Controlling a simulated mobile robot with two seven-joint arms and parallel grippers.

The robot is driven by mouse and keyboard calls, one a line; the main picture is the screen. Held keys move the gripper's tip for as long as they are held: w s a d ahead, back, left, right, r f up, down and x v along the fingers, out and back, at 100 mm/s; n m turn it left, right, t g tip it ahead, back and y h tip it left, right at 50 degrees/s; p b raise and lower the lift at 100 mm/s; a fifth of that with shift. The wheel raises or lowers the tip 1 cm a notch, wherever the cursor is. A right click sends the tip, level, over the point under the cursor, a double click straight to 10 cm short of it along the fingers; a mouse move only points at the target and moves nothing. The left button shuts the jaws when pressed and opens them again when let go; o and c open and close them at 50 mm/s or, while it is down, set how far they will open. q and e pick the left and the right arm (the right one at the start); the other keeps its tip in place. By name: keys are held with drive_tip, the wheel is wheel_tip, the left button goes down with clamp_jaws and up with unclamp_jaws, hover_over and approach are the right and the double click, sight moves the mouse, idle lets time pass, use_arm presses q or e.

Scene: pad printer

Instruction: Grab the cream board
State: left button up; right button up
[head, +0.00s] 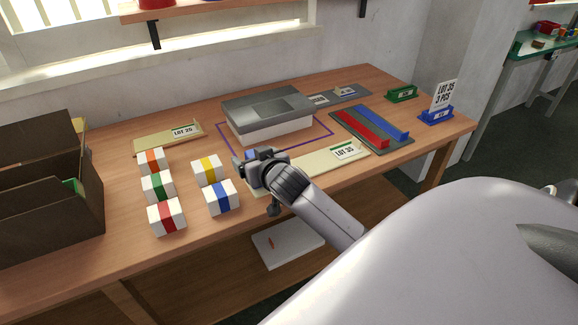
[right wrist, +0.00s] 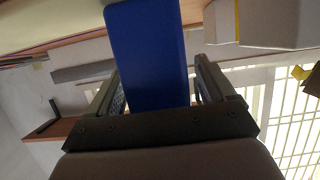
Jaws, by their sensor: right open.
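The cream board (head: 317,168) lies flat along the front of the table in the head view, with a LOT 35 label on its right part. My right gripper (head: 243,160) is over the board's left end and hides part of it. It points to the left, with its jaws open. A plain blue block (right wrist: 148,50) shows between its two fingers (right wrist: 160,85) in the right wrist view; I cannot tell whether they touch it. The cream board cannot be made out in that view. My left gripper is not in view.
A tan board (head: 160,142) labelled LOT 20 lies further left. White boxes with coloured bands stand left of my gripper, the blue-banded one (head: 221,198) close by. A grey-lidded box (head: 268,112) stands behind. A dark tray (head: 385,142) holds red and blue bars.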

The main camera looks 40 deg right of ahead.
drive_tip(key=c, duration=1.1)
drive_tip(key=shift+c, duration=0.2)
drive_tip(key=shift+r, duration=0.1)
